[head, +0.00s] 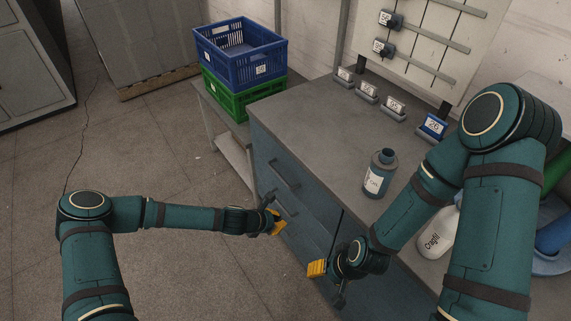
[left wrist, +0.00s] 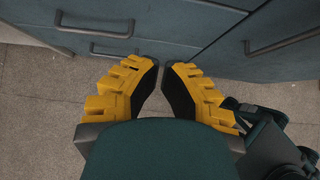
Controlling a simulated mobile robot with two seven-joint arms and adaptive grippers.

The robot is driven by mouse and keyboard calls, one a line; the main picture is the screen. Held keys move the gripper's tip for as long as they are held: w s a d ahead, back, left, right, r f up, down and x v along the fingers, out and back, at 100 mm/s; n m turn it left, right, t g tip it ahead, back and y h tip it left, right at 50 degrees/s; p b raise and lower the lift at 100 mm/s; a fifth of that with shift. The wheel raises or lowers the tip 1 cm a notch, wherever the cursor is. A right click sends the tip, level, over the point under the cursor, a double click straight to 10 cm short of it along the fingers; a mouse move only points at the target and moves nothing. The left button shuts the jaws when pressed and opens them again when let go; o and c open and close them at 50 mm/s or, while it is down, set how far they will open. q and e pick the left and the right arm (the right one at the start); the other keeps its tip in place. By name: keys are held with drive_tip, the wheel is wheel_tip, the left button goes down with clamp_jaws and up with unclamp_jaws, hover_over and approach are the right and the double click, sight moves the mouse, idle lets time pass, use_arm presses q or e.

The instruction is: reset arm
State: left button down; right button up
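My left arm reaches in from the left in the head view, and its gripper (head: 275,222) with yellow fingers hangs in front of the cabinet's drawer fronts. In the left wrist view the two yellow fingers (left wrist: 164,68) stand apart with an empty gap between them, so this gripper is open. My right arm comes in from the right, bent over the worktop. Its gripper (head: 317,268) has yellow fingertips and hangs low in front of the cabinet, empty as far as I see. Its finger gap is hidden by the viewing angle.
The grey-topped cabinet (head: 300,108) has drawer handles (head: 284,174) close to my left gripper. A teal bottle (head: 376,182) and a white bottle (head: 437,235) stand on top. Blue (head: 262,68) and green (head: 245,101) crates are stacked behind. Floor at left is clear.

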use_arm(q)
drive_tip(key=shift+s, duration=0.1)
drive_tip(key=s+a+r+m+g+y, duration=0.1)
drive_tip(key=s+a+r+m+g, duration=0.1)
drive_tip(key=s+m, duration=0.7)
drive_tip(key=s+a+r+m+g+y, duration=0.2)
drive_tip(key=s+a+r+m, duration=0.2)
drive_tip(key=s+m, duration=0.6)
drive_tip(key=m, duration=0.4)
drive_tip(key=shift+m, duration=0.4)
